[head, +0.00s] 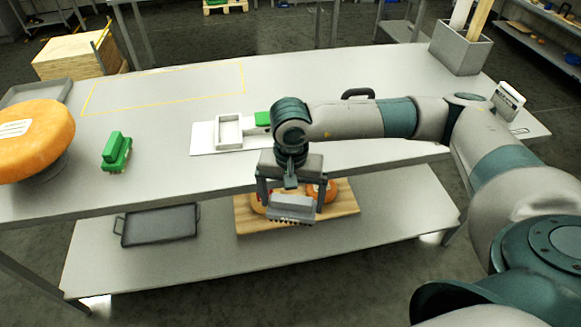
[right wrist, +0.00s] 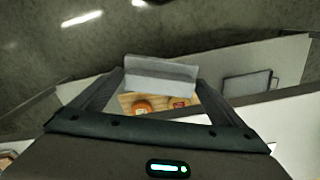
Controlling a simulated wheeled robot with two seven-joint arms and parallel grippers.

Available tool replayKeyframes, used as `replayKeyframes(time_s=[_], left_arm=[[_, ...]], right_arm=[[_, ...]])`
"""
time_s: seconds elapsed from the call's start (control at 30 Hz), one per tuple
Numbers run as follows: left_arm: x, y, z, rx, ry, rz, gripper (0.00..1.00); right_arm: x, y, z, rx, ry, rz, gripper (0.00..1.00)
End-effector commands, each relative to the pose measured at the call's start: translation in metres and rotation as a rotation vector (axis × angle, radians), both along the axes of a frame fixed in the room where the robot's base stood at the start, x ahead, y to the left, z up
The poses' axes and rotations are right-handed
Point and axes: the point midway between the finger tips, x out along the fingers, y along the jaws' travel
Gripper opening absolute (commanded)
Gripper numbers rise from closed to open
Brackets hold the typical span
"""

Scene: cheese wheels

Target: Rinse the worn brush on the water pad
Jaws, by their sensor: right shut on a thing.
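My right gripper (head: 293,196) is shut on a grey brush (head: 292,208), held in front of the table's near edge, above the lower shelf. Its bristles point down; I cannot tell how worn they are. In the right wrist view the brush (right wrist: 160,75) spans between the two fingers. A green brush (head: 116,152) stands on the table at left. My left gripper is not in view.
An orange cheese wheel (head: 35,140) sits at the table's left end. A bin (head: 460,48) stands at the back right. Below, the shelf holds a dark tray (head: 158,226) and a wooden board (head: 345,202) with cheeses.

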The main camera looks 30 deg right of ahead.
Motion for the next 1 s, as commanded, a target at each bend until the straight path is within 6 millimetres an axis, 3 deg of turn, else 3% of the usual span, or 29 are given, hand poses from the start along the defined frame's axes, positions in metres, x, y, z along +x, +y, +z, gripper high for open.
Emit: replayKeyframes(time_s=[0.2, 0.3, 1.0], left_arm=[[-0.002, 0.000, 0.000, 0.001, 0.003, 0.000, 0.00], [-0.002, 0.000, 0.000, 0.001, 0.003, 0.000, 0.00], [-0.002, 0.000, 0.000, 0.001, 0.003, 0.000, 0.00]], right_arm=[[-0.050, 0.023, -0.049, 0.015, 0.011, 0.474, 0.76], [-0.061, 0.030, -0.061, 0.019, 0.007, 0.604, 0.76], [-0.063, 0.027, -0.064, 0.013, 0.007, 0.647, 0.76]])
